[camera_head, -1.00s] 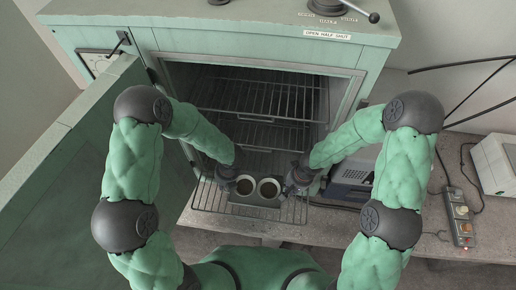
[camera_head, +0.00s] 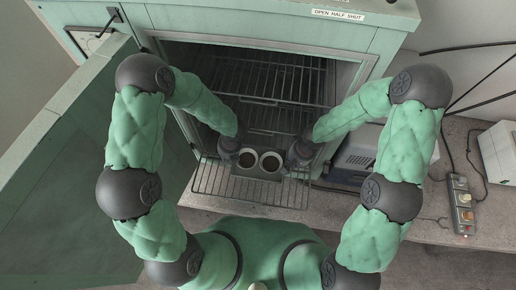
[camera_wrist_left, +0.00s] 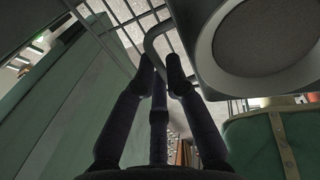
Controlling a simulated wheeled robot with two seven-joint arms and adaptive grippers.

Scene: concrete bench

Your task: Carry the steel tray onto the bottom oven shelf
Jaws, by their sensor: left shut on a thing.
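The steel tray (camera_head: 259,175) shows in the head view at the oven mouth, over the pulled-out bottom wire shelf (camera_head: 252,194). Two round pots (camera_head: 247,159) (camera_head: 270,162) with pale rims and dark insides stand side by side on it. I cannot tell whether the tray touches the shelf. My left gripper (camera_head: 229,150) is at the tray's left end; in the left wrist view its fingers (camera_wrist_left: 165,72) are shut on a bent metal handle (camera_wrist_left: 152,42). My right gripper (camera_head: 302,154) is at the right end; its fingers are hidden.
The green oven's door (camera_head: 72,180) stands open at the left. Higher wire shelves (camera_head: 265,80) cross the chamber above and behind the tray. A grey device (camera_head: 354,152) sits on the bench right of the oven, with a power strip (camera_head: 462,205) farther right.

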